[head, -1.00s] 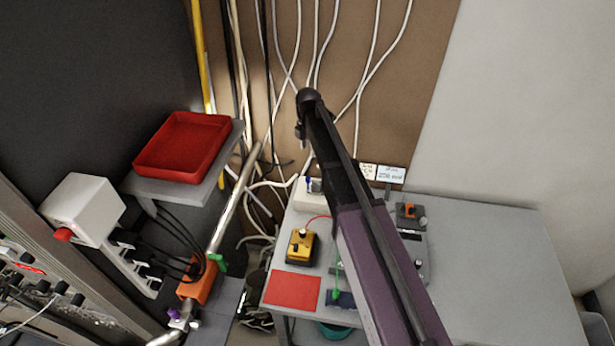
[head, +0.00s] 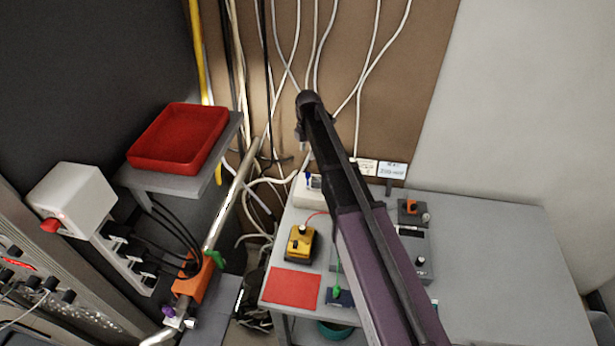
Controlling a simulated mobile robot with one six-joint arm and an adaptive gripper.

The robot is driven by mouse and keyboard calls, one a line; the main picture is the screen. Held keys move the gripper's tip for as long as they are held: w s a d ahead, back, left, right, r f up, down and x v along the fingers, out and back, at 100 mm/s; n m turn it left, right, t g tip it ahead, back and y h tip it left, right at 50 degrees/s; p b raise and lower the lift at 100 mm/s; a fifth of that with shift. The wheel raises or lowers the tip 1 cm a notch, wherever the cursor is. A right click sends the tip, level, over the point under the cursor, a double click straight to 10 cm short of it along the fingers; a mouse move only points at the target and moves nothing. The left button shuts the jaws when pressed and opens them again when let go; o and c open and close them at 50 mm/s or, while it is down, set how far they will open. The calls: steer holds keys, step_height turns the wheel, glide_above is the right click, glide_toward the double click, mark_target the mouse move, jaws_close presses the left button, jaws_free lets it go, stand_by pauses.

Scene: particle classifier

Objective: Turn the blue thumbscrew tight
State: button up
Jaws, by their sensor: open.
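A small blue part (head: 308,180) stands up at the left end of a white box on the grey table, beside my arm. A violet-blue knob (head: 168,311) sits on the metal pipe at the lower left. I cannot tell for certain which of the two is the blue thumbscrew, nor how tight either is. My arm runs up from the bottom right to a black joint near the top middle. My gripper's fingers do not show; the arm's end seems hidden or too small to make out. Nothing of mine visibly touches either blue part.
A green knob (head: 215,259) and an orange block (head: 192,281) are on the pipe. A red tray (head: 178,138) stands on a grey shelf at left. A yellow box (head: 301,243) and red sheet (head: 292,288) lie on the table (head: 500,270), whose right side is clear.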

mark_target(308, 173)
steer(key=shift+f+b, duration=4.85)
steer(key=shift+f, duration=0.3)
steer(key=shift+c, duration=0.2)
jaws_close()
